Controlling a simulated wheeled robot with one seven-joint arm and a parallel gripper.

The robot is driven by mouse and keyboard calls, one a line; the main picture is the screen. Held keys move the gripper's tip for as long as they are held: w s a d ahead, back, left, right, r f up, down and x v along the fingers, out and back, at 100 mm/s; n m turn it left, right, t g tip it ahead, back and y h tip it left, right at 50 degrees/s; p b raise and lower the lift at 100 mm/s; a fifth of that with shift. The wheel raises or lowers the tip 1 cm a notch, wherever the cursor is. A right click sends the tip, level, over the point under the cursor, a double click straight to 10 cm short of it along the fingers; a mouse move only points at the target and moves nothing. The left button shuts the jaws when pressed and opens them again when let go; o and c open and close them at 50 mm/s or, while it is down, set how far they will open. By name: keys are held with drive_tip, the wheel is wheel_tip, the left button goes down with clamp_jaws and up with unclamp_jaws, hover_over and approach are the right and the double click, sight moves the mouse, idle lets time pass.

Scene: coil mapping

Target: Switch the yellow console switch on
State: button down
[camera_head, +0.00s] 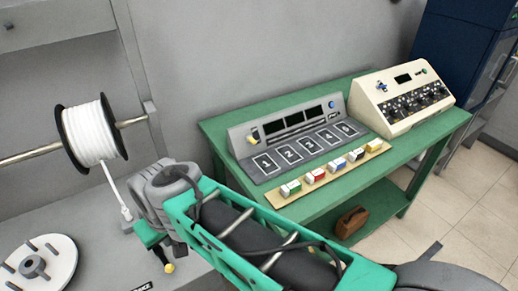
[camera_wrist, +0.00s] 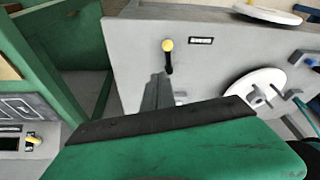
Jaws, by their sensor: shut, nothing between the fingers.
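A black lever with a yellow knob (camera_head: 169,268) projects from the grey bench, beside a small label. In the wrist view the yellow knob (camera_wrist: 168,45) is at upper centre, its black stem reaching down toward my gripper. My gripper (camera_wrist: 160,78) is shut and empty, its grey fingertips close to the stem; I cannot tell whether they touch. In the head view my green hand (camera_head: 150,234) is just above the lever and its fingers are hard to make out. A second yellow switch (camera_head: 255,136) is on the grey numbered console (camera_head: 237,142); it also shows in the wrist view (camera_wrist: 33,138).
The green table (camera_head: 215,127) carries the numbered console, a strip of coloured blocks (camera_head: 280,199) and a cream control box (camera_head: 370,117). A white spool (camera_head: 89,133) on a rod and a white disc (camera_head: 60,250) are at left. A brown bag (camera_head: 351,221) lies on the lower shelf.

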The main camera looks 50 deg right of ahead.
drive_tip(key=w+d+f+m+t, duration=0.2)
drive_tip(key=w+d+m, duration=0.4)
drive_tip(key=d+m, duration=0.5)
drive_tip(key=m+t+h, duration=0.2)
drive_tip(key=m+t, duration=0.3)
drive_tip(key=m, duration=1.6)
approach(252, 141)
drive_tip(key=a+f, duration=0.1)
drive_tip(key=a, duration=0.1)
drive_tip(key=a+f, duration=0.2)
drive_tip(key=a, duration=0.1)
drive_tip(key=a+f, duration=0.1)
drive_tip(key=a, duration=0.2)
drive_tip(key=shift+w+f, duration=0.2)
drive_tip(key=shift+w, duration=0.1)
drive_tip(key=s+d+m, duration=0.1)
drive_tip(key=d+m, duration=0.1)
drive_tip(key=s+d+r+m+t+h, duration=0.1)
drive_tip(key=s+d+m, duration=0.1)
drive_tip(key=s+d+m+h, duration=0.1)
drive_tip(key=d+m, duration=0.1)
drive_tip(key=m, duration=0.1)
drive_tip(key=shift+s+d+r+t, duration=0.2)
drive_tip(key=shift+s+d+t, duration=0.1)
drive_tip(key=shift+t, duration=0.1)
drive_tip(key=shift+a, duration=0.1)
drive_tip(key=shift+w, duration=0.15)
